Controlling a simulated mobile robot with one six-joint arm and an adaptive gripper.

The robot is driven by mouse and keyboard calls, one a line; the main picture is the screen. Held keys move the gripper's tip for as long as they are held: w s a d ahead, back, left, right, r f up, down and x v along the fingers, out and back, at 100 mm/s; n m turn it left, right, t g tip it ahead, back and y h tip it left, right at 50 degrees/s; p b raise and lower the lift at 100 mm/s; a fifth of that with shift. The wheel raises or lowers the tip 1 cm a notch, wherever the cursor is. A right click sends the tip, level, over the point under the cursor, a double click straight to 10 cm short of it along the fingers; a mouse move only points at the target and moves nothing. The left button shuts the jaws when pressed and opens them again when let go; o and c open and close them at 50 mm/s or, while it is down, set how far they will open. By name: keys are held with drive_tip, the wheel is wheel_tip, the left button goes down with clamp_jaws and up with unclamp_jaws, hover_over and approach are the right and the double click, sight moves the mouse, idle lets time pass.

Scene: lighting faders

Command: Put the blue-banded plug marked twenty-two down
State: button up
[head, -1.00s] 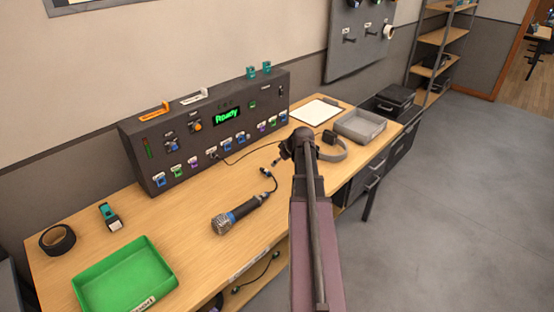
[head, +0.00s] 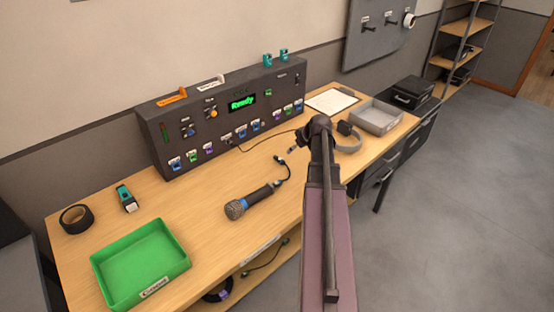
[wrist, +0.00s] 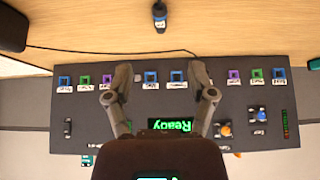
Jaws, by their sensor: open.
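Several blue-marked pieces with small labels sit in a row along the lower front of the dark panel (head: 225,118), among green and purple ones. One blue piece (wrist: 177,76) shows between my fingers in the wrist view. A dark cylinder with a blue part (wrist: 159,15) lies on the table at the top of that view. I cannot read twenty-two on any piece, so I cannot tell which is the marked plug. My gripper (wrist: 160,76) is open, fingers apart, nothing held, in front of the panel.
A microphone (head: 255,200) with a blue ring lies on the table, its cable by the arm. A green tray (head: 140,262), tape roll (head: 76,218) and teal-topped item (head: 126,198) are at left. Headphones (head: 350,138) and a grey tray (head: 377,117) are at right. The panel display reads Ready.

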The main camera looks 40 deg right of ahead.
drive_tip(key=s+a+f+g+y, duration=0.1)
drive_tip(key=a+f+g, duration=0.15)
drive_tip(key=a, duration=1.45)
drive_tip(key=s+a+f+g, duration=0.1)
drive_tip(key=s+a+g, duration=0.15)
drive_tip(key=a, duration=1.45)
drive_tip(key=s+a+g+h, duration=0.1)
drive_tip(key=s+a, duration=0.4)
drive_tip(key=a, duration=0.5)
drive_tip(key=shift+s+m+g, duration=0.15)
drive_tip(key=shift+m+g, duration=0.25)
drive_tip(key=shift+r, duration=0.2)
drive_tip(key=shift+r+p, duration=0.5)
drive_tip(key=shift+p, duration=0.1)
